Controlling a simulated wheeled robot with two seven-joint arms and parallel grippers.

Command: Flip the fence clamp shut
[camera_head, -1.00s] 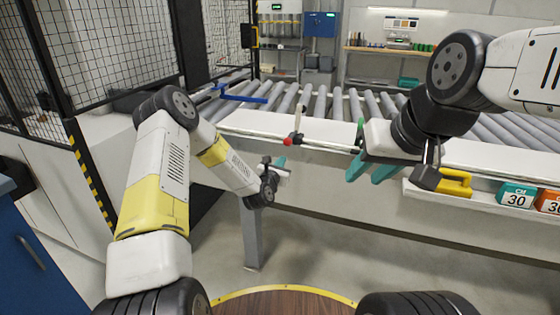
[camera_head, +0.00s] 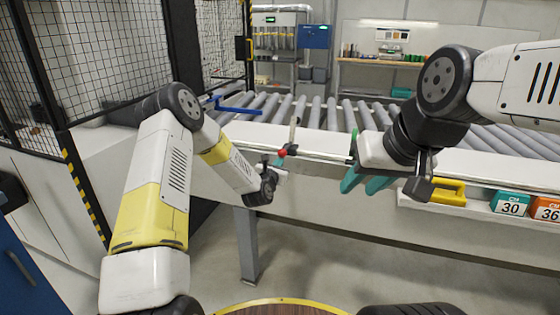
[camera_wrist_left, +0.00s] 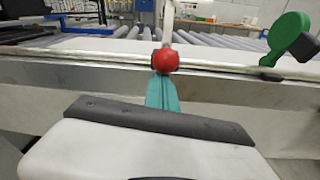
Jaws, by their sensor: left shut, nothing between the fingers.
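The fence clamp shows as a red ball knob (camera_head: 281,153) with a pale upright lever (camera_head: 293,132) beside it, at the front edge of the conveyor table. In the left wrist view the red knob (camera_wrist_left: 166,61) is right at the tips of my teal fingers, with the pale lever (camera_wrist_left: 168,22) rising behind it. My left gripper (camera_head: 280,165) is shut and empty, just below the knob; I cannot tell whether it touches. My right gripper (camera_head: 359,190) has its two teal fingers apart, pointing down in front of the table edge, right of the clamp.
A long rail (camera_wrist_left: 95,49) runs along the table edge. A green round part (camera_wrist_left: 288,38) stands further right on it. A yellow-handled item (camera_head: 449,191) and number boxes (camera_head: 511,203) sit on the right shelf. Rollers (camera_head: 316,112) lie behind; a mesh fence (camera_head: 90,50) stands left.

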